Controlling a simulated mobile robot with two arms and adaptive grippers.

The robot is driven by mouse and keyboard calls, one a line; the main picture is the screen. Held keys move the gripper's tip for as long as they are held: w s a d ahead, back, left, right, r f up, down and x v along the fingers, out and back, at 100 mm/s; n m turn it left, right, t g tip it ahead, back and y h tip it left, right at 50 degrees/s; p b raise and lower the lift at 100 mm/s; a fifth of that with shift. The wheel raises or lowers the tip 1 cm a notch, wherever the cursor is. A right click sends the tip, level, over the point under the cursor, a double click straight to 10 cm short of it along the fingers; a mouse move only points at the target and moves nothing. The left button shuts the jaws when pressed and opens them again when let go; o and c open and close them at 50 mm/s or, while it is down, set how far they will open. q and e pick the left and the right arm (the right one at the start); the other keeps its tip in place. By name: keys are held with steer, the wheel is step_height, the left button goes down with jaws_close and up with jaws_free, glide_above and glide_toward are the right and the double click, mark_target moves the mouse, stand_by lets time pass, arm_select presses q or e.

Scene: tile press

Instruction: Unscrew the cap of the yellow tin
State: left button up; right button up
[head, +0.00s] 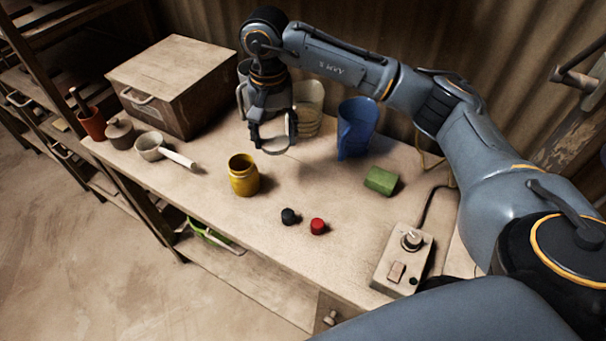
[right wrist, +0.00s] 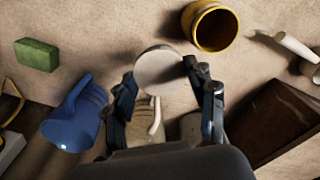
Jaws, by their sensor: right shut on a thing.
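The yellow tin (head: 243,176) stands upright on the bench, and its mouth shows open and dark. It also shows in the right wrist view (right wrist: 231,30) at the top, with no cap on it. My right gripper (head: 274,143) is above the bench, behind and to the right of the tin and apart from it. It is shut on a pale round disc (right wrist: 160,68), which looks like the cap; in the head view the fingers partly hide it. My left gripper is not in view.
A blue jug (head: 355,128), a pale ribbed jug (head: 309,108) and a green block (head: 381,181) are to the right. Black (head: 289,216) and red (head: 318,226) knobs lie in front. A wooden box (head: 175,85) and a pan (head: 150,147) stand left. A control box (head: 402,261) is front right.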

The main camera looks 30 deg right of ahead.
mark_target(278, 172)
steer(key=shift+w+d+f, duration=0.1)
steer(key=shift+w+f, duration=0.25)
steer(key=shift+w, duration=0.2)
steer(key=shift+w+d+f, duration=0.1)
steer(key=shift+w+f, duration=0.1)
steer(key=shift+f, duration=0.05)
step_height(278, 172, down, 9)
steer(key=shift+r+p, duration=0.1)
steer(key=shift+p, duration=0.85)
steer(key=shift+d+f, duration=0.1)
steer(key=shift+f, duration=0.25)
steer(key=shift+w, duration=0.1)
steer(key=shift+f, duration=0.1)
steer(key=shift+f+b, duration=0.15)
steer(key=shift+b, duration=0.15)
steer(key=o, duration=1)
